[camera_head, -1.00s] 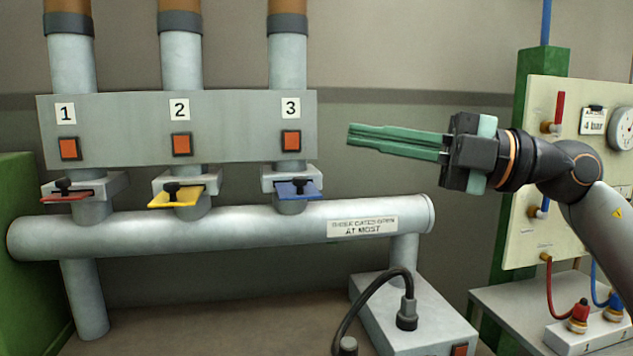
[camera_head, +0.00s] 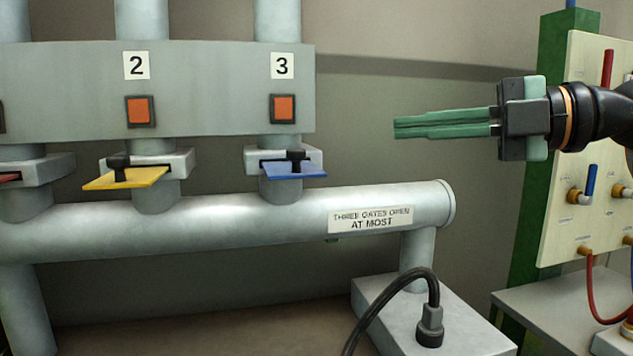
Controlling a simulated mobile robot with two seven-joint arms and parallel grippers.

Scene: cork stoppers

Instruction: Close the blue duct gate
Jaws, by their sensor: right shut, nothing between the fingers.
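The blue duct gate (camera_head: 300,170) is a flat blue plate with a black knob, under the panel square marked 3. The plate sticks out toward me from its grey housing on the third vertical duct. My right gripper (camera_head: 396,128), with long green fingers, comes in from the right and points left. It is shut and empty, to the right of the blue gate, slightly higher in the picture and clear of it. My left gripper is not in view.
A yellow gate (camera_head: 125,178) sticks out at duct 2, and part of a red gate (camera_head: 8,178) shows at the left edge. A grey main pipe (camera_head: 240,222) runs below. A box with a black cable (camera_head: 430,322) stands lower right, and a valve board (camera_head: 570,215) at right.

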